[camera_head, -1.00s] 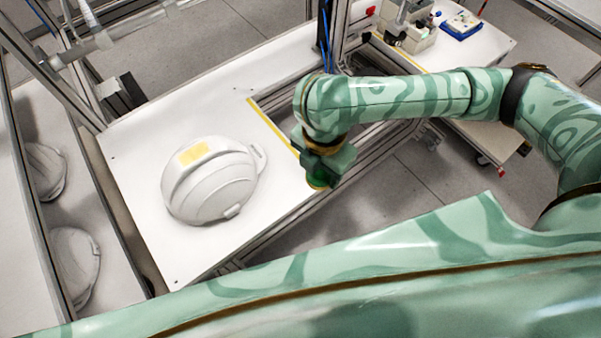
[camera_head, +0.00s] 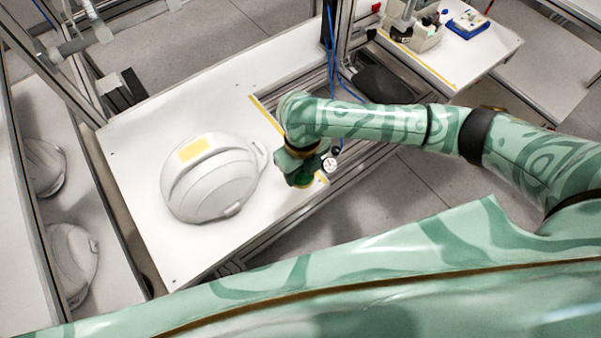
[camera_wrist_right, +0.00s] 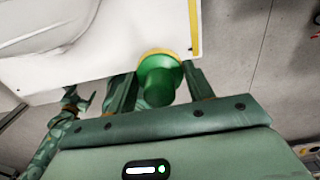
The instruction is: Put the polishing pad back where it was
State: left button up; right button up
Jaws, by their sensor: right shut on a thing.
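My right gripper (camera_head: 302,181) is shut on the polishing pad, a green round knob with a yellow rim. The pad shows best in the right wrist view (camera_wrist_right: 158,78), between the two fingers. In the head view only a little green of the pad shows under the gripper. The gripper is at the right edge of the white table, right of a white helmet shell (camera_head: 212,185) with a yellow patch on top. Any gap between pad and table is hard to judge. What looks like my left gripper (camera_wrist_right: 77,101) is small in the wrist view; its jaws are unclear.
The white table (camera_head: 135,185) has a yellow strip (camera_head: 265,115) along its right edge. Metal frame rails stand beyond it. More shells (camera_head: 75,262) lie in a bay at the left. A second table (camera_head: 470,65) at the upper right holds a device and a blue tray (camera_head: 467,23).

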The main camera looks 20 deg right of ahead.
jog(key=w+f, duration=0.1)
jog(key=f+b, duration=0.1)
jog(key=w+f, duration=0.1)
jog(key=shift+w+d+f, duration=0.2)
jog(key=shift+w+d, duration=0.1)
jog(key=shift+w+d+f+b, duration=0.15)
jog(key=shift+f+b, duration=0.55)
jog(key=shift+f, duration=0.9)
jog(key=shift+f, duration=0.15)
jog(key=o, duration=0.9)
notch_tip(320, 180, up, 12)
jog(key=p, duration=0.4)
jog(key=shift+r, duration=0.2)
